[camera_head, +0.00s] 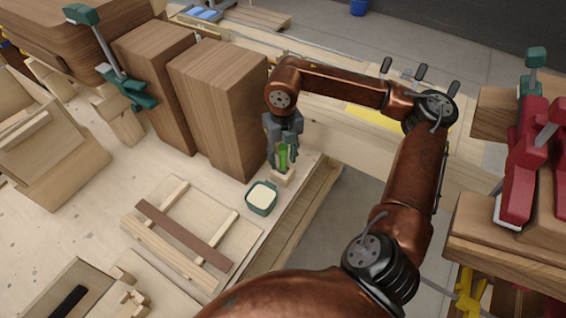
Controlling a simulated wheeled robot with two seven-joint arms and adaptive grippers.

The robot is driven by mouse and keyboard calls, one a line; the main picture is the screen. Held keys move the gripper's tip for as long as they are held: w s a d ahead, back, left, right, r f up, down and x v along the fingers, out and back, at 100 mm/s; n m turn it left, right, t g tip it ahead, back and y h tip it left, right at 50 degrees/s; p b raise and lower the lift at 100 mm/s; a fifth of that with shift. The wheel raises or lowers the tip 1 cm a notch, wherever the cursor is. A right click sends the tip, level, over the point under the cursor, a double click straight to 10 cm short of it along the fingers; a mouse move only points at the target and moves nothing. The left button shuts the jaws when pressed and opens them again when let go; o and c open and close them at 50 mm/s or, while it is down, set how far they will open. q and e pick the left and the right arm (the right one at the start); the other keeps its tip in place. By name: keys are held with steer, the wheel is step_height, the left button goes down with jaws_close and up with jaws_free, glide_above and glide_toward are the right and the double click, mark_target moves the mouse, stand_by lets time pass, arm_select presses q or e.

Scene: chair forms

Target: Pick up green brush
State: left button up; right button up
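The green brush (283,158) stands roughly upright near the right edge of the workbench, with its lower end at a small light wooden block (284,178). My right gripper (283,157) points down over it, with its grey fingers on either side of the green handle. The upper part of the brush is hidden by the gripper. At this size I cannot tell whether the fingers touch the handle or stand slightly apart from it. My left gripper is not in view.
A green container with pale contents (262,197) stands just left of the brush. A tall wooden block (220,105) rises close behind on the left. A wooden frame (190,230) lies in front. Red clamps (525,165) sit on wood at the right.

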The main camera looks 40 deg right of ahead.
jaws_close()
steer(key=shift+r, duration=0.1)
stand_by(0.4)
step_height(320, 180, up, 18)
steer(key=p, duration=0.3)
